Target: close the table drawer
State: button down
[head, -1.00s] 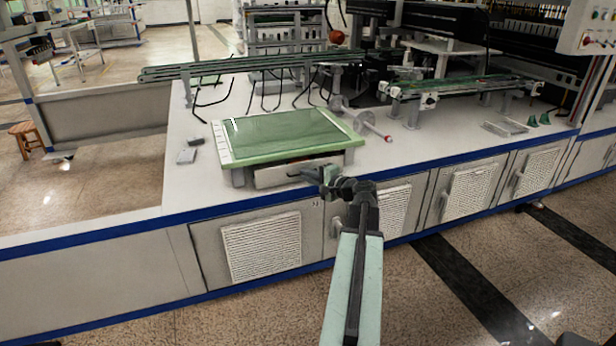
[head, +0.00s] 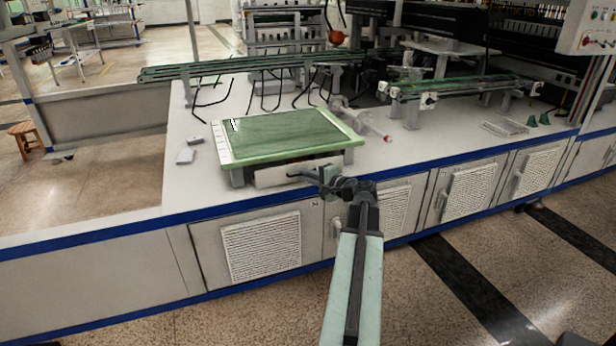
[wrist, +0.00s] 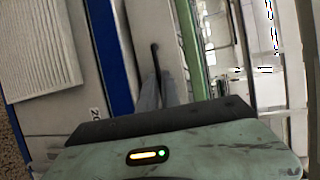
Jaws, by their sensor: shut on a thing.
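The small table (head: 222,150) with a green top stands on the white bench. Its drawer (head: 268,178) has a pale front that sits just below the green rim, with a dark gap above it. In the wrist view my gripper's grey fingers (wrist: 160,88) meet at the dark handle (wrist: 155,58), beside the pale drawer front. The drawer's inside is mostly hidden.
The bench (head: 190,208) has a blue front edge and cabinet doors with vents below. Small grey boxes (head: 186,156) lie left of the table. A rod with a red tip (head: 387,138) and a green conveyor rail (head: 460,88) stand to the right and behind.

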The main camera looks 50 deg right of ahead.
jog(key=shift+d, duration=0.1)
dwell(0.3)
jog(key=w+d, duration=0.2)
jog(key=w, duration=0.1)
jog(key=c, duration=1.8)
grip_release()
jog(key=shift+a, duration=0.1)
jog(key=shift+c, duration=0.2)
jog(key=p+v, duration=0.1)
jog(key=v, duration=0.7)
jog(key=shift+w+a+f, duration=0.1)
jog(key=shift+w, duration=0.05)
